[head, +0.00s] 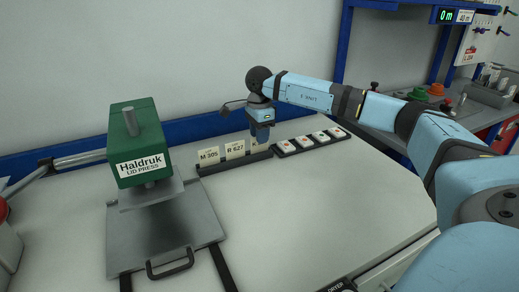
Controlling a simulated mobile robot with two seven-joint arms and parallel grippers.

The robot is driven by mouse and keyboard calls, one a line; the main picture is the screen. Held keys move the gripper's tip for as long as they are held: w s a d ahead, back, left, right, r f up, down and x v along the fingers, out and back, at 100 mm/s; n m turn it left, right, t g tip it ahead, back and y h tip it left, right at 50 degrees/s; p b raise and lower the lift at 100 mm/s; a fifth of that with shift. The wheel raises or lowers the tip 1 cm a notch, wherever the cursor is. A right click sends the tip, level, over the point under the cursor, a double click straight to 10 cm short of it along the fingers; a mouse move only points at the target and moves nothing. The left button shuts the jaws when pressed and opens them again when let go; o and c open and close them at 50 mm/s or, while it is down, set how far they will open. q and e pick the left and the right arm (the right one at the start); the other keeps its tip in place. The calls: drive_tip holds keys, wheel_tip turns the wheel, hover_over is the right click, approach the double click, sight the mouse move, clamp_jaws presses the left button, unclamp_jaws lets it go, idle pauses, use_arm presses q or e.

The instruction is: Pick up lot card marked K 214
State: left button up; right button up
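A dark card rack (236,162) stands on the white bench and holds upright cards. One card reads M 305 (208,155) and the one to its right reads R 627 (235,149). A third card (255,147) stands at the rack's right end. It is mostly hidden by my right gripper (262,137), and its marking cannot be read. My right gripper points down right at this third card. Its fingers look close together, but whether they grip the card cannot be made out. My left gripper is not in view.
A dark strip with several white, red-marked pieces (310,141) lies right of the rack. A green Haldruk lid press (140,150) with a metal plate stands at the left. A blue frame (346,50) rises behind.

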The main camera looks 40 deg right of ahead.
drive_tip(key=shift+f, duration=0.8)
drive_tip(key=shift+c, duration=0.2)
clamp_jaws()
drive_tip(key=shift+r, duration=0.2)
